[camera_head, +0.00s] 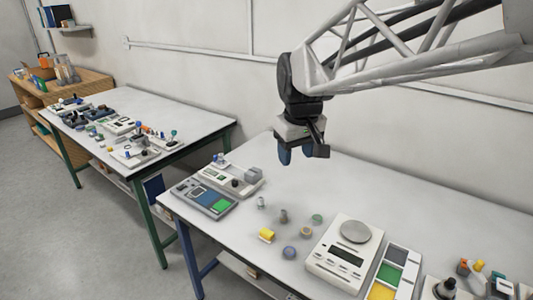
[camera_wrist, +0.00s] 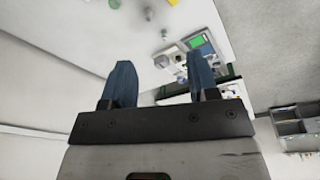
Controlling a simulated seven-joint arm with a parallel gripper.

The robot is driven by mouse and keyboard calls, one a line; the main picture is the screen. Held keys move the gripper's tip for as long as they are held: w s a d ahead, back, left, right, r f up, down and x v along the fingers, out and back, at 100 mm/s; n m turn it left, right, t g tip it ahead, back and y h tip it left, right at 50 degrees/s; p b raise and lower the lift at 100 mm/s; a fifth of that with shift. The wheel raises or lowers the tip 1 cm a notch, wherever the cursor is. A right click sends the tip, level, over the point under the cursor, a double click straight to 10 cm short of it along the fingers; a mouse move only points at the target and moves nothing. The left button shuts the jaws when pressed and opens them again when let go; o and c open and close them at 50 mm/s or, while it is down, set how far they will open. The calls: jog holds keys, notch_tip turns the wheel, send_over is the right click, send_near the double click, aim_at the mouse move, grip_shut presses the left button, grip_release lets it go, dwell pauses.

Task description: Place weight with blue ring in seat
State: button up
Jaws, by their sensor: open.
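A small round weight with a bluish ring (camera_head: 289,252) stands on the near table, left of the white scale; it is small and its ring colour is hard to make out. Which thing is the seat I cannot tell; a grey tray with blue and green fields (camera_head: 204,197) and a white block-like device (camera_head: 235,179) lie at the table's left end. My gripper (camera_head: 297,156) hangs high above the back of the table, open and empty, with blue fingers. In the wrist view the fingers (camera_wrist: 160,84) are apart with nothing between them.
Near the bluish weight are a yellow block (camera_head: 266,235), a green-topped weight (camera_head: 317,219) and several grey ones. A white scale (camera_head: 340,275) and a panel with green and yellow fields (camera_head: 395,269) stand right. A cluttered second table (camera_head: 178,105) stands left. The back of the near table is clear.

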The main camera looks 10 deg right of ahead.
jog(key=s+d+f+m, duration=0.1)
jog(key=s+f+m, duration=0.1)
jog(key=s, duration=0.8)
jog(key=s+d+f+m, duration=0.1)
jog(key=s+f, duration=0.4)
jog(key=s, duration=0.5)
jog(key=shift+d+f+m+t, duration=0.2)
jog(key=shift+f+m+t, duration=0.1)
jog(key=shift+m, duration=0.1)
